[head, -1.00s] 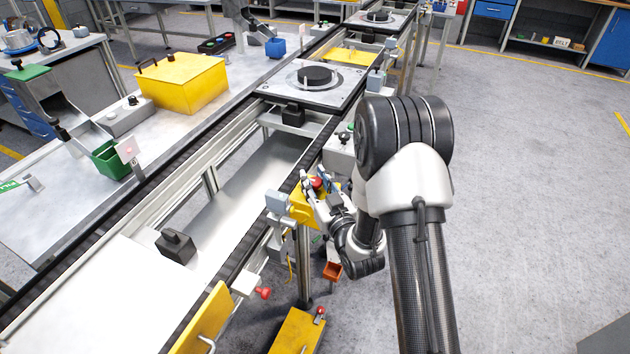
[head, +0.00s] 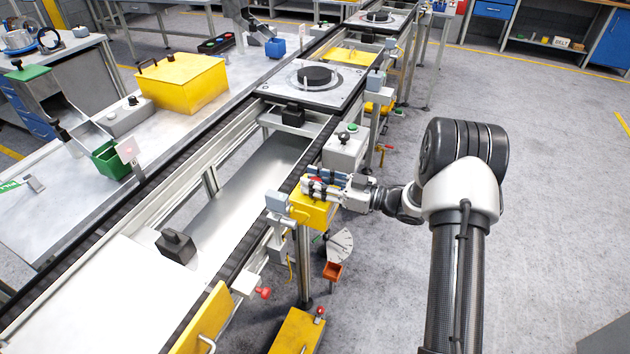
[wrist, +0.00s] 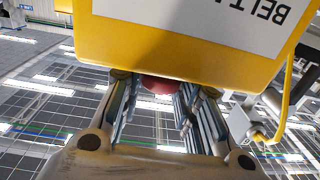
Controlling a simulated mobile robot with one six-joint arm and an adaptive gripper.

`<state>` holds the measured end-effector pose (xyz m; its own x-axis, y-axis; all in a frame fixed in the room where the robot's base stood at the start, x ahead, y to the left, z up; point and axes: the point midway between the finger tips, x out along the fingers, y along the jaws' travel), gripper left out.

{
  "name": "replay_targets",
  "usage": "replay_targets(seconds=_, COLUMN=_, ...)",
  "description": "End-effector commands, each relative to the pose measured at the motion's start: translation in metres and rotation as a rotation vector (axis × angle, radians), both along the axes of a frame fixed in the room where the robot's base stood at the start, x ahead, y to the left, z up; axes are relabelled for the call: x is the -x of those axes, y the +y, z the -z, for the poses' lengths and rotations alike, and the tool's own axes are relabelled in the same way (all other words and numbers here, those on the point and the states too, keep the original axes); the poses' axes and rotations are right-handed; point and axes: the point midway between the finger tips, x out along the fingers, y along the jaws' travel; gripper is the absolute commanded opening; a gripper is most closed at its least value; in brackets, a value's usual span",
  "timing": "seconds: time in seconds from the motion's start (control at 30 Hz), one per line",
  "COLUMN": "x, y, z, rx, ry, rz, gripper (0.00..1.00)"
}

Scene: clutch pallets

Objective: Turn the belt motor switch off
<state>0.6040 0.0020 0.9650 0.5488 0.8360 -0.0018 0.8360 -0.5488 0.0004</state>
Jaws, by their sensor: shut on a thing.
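The belt motor switch is a yellow box (head: 312,213) on the near side of the conveyor, in the middle of the head view. In the wrist view the yellow box (wrist: 190,45) fills the top, with a white label that reads "BELT", upside down. Its red knob (wrist: 160,85) shows between my fingers, partly hidden by the box edge. My gripper (head: 312,186) reaches in from the right, over the top of the box, and is shut on the red knob. The knob is mostly hidden by the fingers in the head view, so its exact turn cannot be told.
A grey box with a green button (head: 345,148) stands just behind my gripper. The conveyor (head: 255,170) runs along the left. A red knob (head: 264,293) sits nearer. The floor at right is clear.

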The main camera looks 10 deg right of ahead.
Motion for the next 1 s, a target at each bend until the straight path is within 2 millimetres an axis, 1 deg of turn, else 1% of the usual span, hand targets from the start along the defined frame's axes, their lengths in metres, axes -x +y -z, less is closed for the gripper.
replay_targets(seconds=0.3, x=-0.001, y=-0.0001, z=0.0015, rx=0.001, ry=-0.001, rz=-0.298, gripper=0.06)
replay_targets(seconds=0.5, x=-0.0006, y=0.0008, z=0.0013, rx=0.001, ry=-0.001, rz=-0.445, gripper=0.06)
replay_targets(seconds=0.7, x=0.0, y=0.0008, z=0.0009, rx=0.0, ry=0.0, rz=-0.542, gripper=0.06)
replay_targets(seconds=1.0, x=0.0, y=0.0012, z=0.0002, rx=-0.001, ry=0.001, rz=-0.613, gripper=0.06)
